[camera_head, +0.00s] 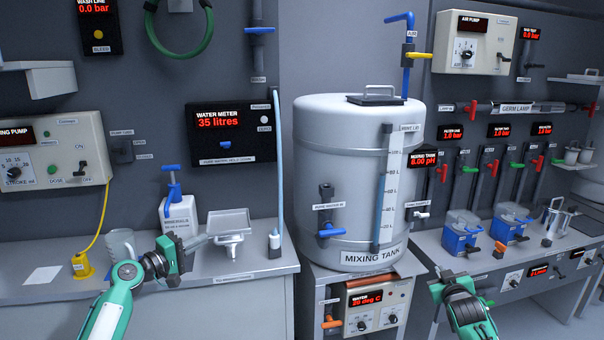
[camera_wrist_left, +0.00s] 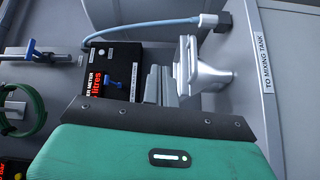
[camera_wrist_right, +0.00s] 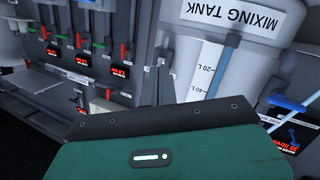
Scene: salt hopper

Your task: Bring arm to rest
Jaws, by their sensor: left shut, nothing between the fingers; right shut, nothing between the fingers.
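My left gripper (camera_head: 200,240) hangs over the left bench, just left of the white hopper (camera_head: 229,224). Its two fingers are together with nothing between them in the left wrist view (camera_wrist_left: 163,84). The hopper shows beyond them there (camera_wrist_left: 205,68); I cannot tell whether they touch it. My right gripper (camera_head: 436,276) is low in front of the gap between the mixing tank (camera_head: 345,165) and the right bench. Its fingers are shut and empty in the right wrist view (camera_wrist_right: 157,84), with the tank behind them.
The left bench holds a white bottle (camera_head: 179,217) with a blue top, a clear jug (camera_head: 122,244), a yellow plug (camera_head: 82,265) and a paper sheet (camera_head: 43,275). Blue-based units (camera_head: 461,235) and a metal jug (camera_head: 556,221) stand on the right bench.

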